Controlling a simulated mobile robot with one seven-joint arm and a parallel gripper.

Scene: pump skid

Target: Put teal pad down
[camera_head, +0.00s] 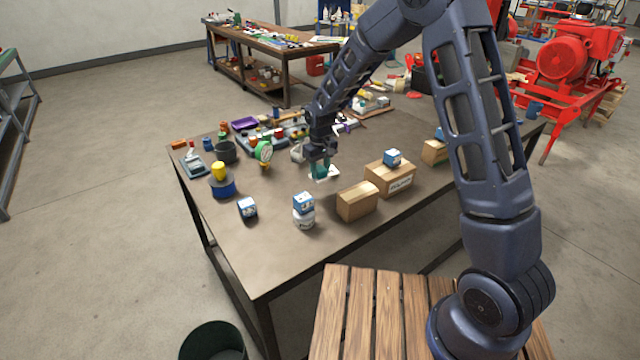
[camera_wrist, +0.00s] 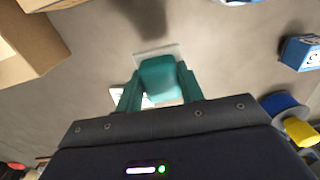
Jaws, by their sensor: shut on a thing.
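The teal pad (camera_wrist: 160,76) is between the two teal fingers of my gripper (camera_wrist: 158,92) in the wrist view, and the gripper is shut on it. A flat white piece (camera_wrist: 157,51) shows just beyond and around the pad; I cannot tell whether the pad touches it. In the head view my gripper (camera_head: 320,170) is over the middle of the brown table (camera_head: 275,235), with the white piece (camera_head: 327,177) at its tips. The pad's underside is hidden.
Cardboard boxes (camera_head: 357,201) stand right of my gripper. A blue-and-white box (camera_head: 303,202) sits on a white round container (camera_head: 303,219) nearer the front. A green-faced gauge (camera_head: 264,151) and a blue spool (camera_head: 222,187) are to the left. The front left tabletop is mostly clear.

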